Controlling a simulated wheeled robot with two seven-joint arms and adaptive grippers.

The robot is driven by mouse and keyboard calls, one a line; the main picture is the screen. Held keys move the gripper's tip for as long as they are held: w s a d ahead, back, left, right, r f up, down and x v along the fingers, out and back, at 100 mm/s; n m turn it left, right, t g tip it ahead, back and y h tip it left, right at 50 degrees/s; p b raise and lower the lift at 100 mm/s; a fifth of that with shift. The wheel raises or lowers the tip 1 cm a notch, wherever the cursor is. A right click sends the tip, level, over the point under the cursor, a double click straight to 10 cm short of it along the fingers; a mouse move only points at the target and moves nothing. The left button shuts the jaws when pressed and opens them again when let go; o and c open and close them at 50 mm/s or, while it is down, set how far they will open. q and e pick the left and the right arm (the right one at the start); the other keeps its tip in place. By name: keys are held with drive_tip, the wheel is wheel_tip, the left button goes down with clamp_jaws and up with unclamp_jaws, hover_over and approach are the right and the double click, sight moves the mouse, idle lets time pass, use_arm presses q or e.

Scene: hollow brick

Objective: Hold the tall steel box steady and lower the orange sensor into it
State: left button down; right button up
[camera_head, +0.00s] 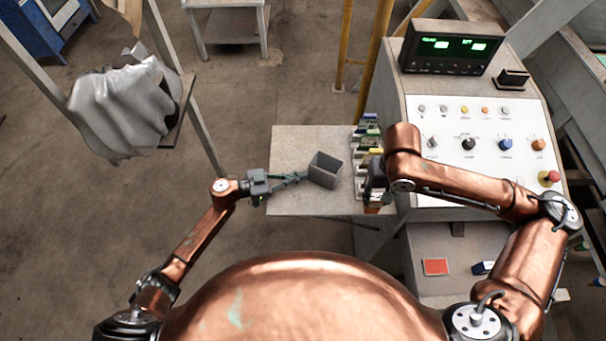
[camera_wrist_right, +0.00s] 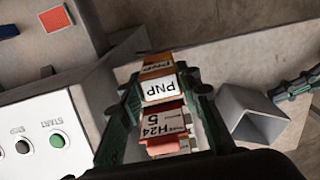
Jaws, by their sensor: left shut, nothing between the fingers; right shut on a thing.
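The tall steel box (camera_head: 323,174) is a grey, open-topped square box on the small table. It also shows in the right wrist view (camera_wrist_right: 262,122). My left gripper (camera_head: 302,176) is shut and empty, its tips right beside the box's left wall; I cannot tell if they touch. My right gripper (camera_head: 373,198) points down to the right of the box, beside a row of coloured parts. In the right wrist view its fingers (camera_wrist_right: 166,88) are shut on the orange sensor (camera_wrist_right: 158,70), which has a white PNP label. The sensor's lower end is hidden.
A row of coloured parts (camera_head: 362,140) stands along the right edge of the small table (camera_head: 295,145). A control console (camera_head: 465,120) with knobs and a display rises to the right. The table around the box's left and back is clear.

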use_arm(q)
drive_tip(key=c, duration=2.6)
unclamp_jaws()
drive_tip(key=o, duration=1.4)
drive_tip(key=shift+o, duration=0.2)
